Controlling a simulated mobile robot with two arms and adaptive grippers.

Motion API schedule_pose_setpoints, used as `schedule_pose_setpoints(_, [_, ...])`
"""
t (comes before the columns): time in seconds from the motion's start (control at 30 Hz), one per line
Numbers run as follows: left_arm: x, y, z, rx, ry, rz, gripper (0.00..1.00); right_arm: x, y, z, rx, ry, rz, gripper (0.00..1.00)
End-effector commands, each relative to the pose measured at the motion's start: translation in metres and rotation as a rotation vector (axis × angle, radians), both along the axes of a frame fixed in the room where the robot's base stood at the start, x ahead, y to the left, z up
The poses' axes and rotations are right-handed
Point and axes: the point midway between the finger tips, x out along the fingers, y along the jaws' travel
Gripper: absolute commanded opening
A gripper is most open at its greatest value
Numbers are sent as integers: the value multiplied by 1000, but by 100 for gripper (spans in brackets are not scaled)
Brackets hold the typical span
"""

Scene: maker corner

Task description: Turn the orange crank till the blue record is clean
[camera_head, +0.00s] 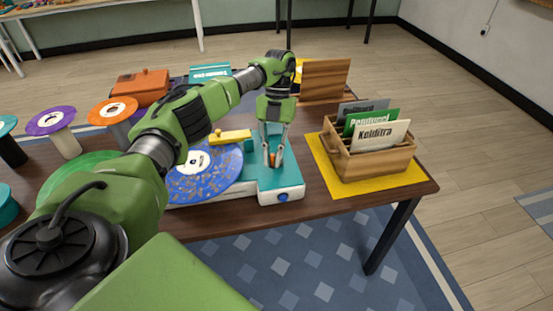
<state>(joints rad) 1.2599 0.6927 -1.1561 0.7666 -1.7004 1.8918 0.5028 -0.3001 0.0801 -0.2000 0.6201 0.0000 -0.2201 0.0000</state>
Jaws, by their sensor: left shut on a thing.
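The blue record (204,177) lies flat on a white and teal cleaning machine (283,177) near the table's front edge. Specks of other colours show on its surface, and its pale label shows in the middle. My left arm hides part of its left side. A yellow bar (230,136) reaches over the record's back edge. My left gripper (273,163) points down over the machine's right part, with its fingers closed around the small orange crank (273,158). Most of the crank is hidden by the fingers. My right gripper is not in view.
A wooden crate (372,164) with upright record sleeves stands on a yellow mat (328,172) to the right. Several records on stands, among them a purple one (50,120), are at the left. An orange box (141,85) and a wooden holder (323,80) stand behind.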

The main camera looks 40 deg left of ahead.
Motion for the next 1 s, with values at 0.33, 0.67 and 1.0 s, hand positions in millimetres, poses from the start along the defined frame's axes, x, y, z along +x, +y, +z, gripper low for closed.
schedule_pose_setpoints(0.33, [-2,12,0,4,0,-284,0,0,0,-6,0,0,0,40])
schedule_pose_setpoints(0.67, [-1,18,1,5,-1,-436,0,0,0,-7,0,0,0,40])
schedule_pose_setpoints(1.0, [-1,20,1,5,-1,-473,0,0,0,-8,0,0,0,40])
